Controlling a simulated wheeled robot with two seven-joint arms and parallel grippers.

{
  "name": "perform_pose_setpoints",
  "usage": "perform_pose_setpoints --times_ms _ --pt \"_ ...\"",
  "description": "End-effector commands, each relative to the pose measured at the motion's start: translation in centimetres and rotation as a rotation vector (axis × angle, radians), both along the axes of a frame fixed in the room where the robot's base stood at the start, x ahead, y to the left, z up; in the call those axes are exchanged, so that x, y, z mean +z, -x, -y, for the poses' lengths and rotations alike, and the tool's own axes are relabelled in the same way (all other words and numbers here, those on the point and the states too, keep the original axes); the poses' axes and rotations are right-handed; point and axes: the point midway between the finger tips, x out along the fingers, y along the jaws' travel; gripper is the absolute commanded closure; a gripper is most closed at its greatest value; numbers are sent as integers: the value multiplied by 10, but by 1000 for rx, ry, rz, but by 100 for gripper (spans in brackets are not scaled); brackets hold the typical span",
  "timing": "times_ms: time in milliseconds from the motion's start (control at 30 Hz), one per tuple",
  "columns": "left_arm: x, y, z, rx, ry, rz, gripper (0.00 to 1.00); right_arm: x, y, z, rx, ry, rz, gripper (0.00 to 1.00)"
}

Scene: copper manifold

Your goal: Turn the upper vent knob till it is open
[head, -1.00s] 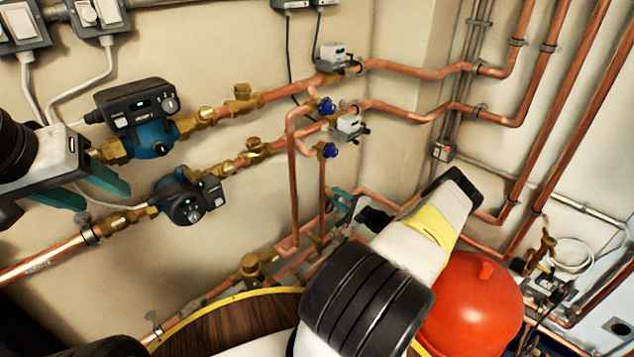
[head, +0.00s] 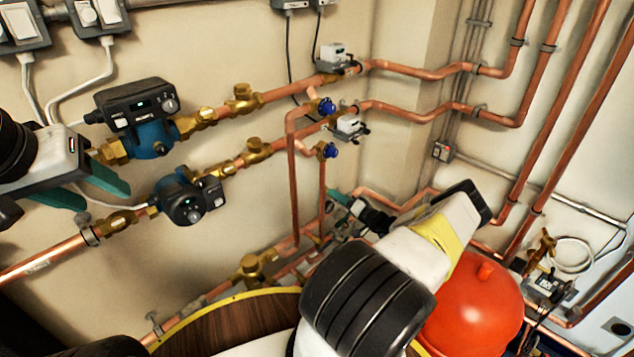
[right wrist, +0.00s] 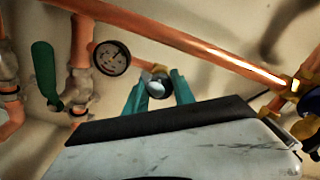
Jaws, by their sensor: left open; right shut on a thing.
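My right gripper (head: 340,198) reaches to the lower pipework near the wall corner, mostly hidden by my own arm in the head view. In the right wrist view its teal fingers (right wrist: 158,92) are shut on a small round grey-and-dark knob (right wrist: 158,86), one finger on each side. I cannot tell from its markings whether this is the upper vent knob, or how far it is turned. My left gripper (head: 97,196) is open and empty, in front of the wall beside the two pumps.
Two pumps (head: 152,138) (head: 187,200) sit on copper pipes at left. Two blue knobs (head: 327,106) (head: 330,150) are above my right gripper. A red vessel (head: 475,310) stands close to my right arm. A gauge (right wrist: 111,58) and green lever (right wrist: 45,72) lie left of the held knob.

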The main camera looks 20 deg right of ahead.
Motion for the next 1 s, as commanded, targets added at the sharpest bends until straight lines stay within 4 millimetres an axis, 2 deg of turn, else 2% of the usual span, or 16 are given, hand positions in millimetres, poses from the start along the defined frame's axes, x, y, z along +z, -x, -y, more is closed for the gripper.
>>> perform_pose_setpoints --times_ms 333,867,900,1000 --pt "0 0 0 0 0 0 48 -2 1 0 0 128 49 100" --pt "0 0 0 0 0 0 48 -2 1 0 1 149 57 100" --pt "0 0 0 0 0 0 48 -2 1 0 1 149 57 66" --pt "0 0 0 0 0 0 48 -1 1 0 0 149 58 48"
